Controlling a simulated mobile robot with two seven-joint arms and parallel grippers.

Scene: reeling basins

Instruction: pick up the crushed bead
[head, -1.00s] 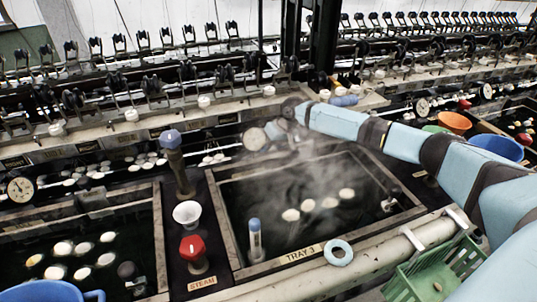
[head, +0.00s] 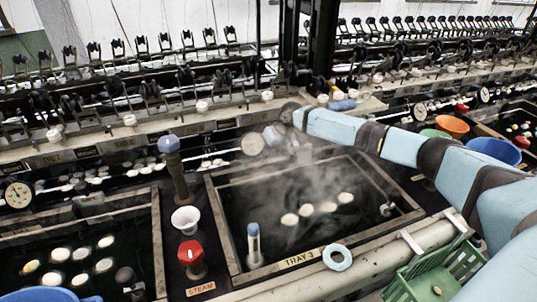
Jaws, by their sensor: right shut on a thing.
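My right arm reaches in from the right over the tray 3 basin (head: 235,235). Its gripper (head: 279,143) hangs at the basin's far edge, small and veiled by steam. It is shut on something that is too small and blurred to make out. I cannot pick out a crushed bead with certainty anywhere in view. Several pale oval floating pieces (head: 307,209) lie in the dark water, nearer than the gripper and apart from it. My left gripper is not in view.
A pale blue ring (head: 337,257) lies on the front rim. A green basket (head: 437,275) is at lower right. Reeling machinery crosses the back.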

